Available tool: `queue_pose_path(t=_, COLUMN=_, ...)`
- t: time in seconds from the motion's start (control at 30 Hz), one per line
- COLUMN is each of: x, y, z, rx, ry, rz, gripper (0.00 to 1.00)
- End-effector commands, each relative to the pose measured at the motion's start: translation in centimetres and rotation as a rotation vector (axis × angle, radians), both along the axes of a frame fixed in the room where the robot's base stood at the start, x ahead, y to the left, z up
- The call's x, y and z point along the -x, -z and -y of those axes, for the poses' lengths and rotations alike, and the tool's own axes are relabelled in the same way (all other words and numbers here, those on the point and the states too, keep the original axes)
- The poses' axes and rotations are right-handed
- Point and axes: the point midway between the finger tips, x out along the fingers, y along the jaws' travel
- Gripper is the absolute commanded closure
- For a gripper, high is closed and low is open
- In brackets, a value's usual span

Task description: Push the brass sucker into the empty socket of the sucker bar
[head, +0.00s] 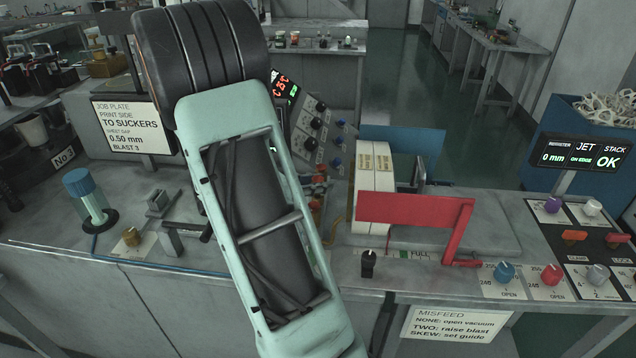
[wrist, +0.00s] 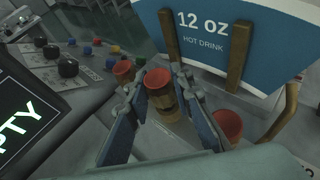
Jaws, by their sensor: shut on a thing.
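In the wrist view my gripper (wrist: 160,88) is shut on the brass sucker (wrist: 163,101), which has a red-orange cup on top and a brass body between the two fingers. Two more red-orange cups stand in line with it, one (wrist: 123,70) beyond the left finger and one (wrist: 229,122) right of the right finger. The sucker bar and its empty socket are not clearly visible; the held sucker's lower end is hidden, so I cannot tell whether it is seated. In the head view my arm hides the gripper.
A blue "12 oz" blank (wrist: 235,35) stands against brown posts (wrist: 237,57) just behind the gripper. A sloped control panel (wrist: 80,62) and a screen (wrist: 25,115) lie to the left. In the head view a red plate (head: 410,209) stands to the right.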

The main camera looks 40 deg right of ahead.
Motion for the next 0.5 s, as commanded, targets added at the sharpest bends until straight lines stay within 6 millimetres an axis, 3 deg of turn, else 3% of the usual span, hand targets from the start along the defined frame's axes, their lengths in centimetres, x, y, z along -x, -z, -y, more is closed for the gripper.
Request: queue_pose_path(t=0.5, x=0.0, y=1.4, z=0.0, rx=0.000, ry=0.000, rz=-0.001, gripper=1.00)
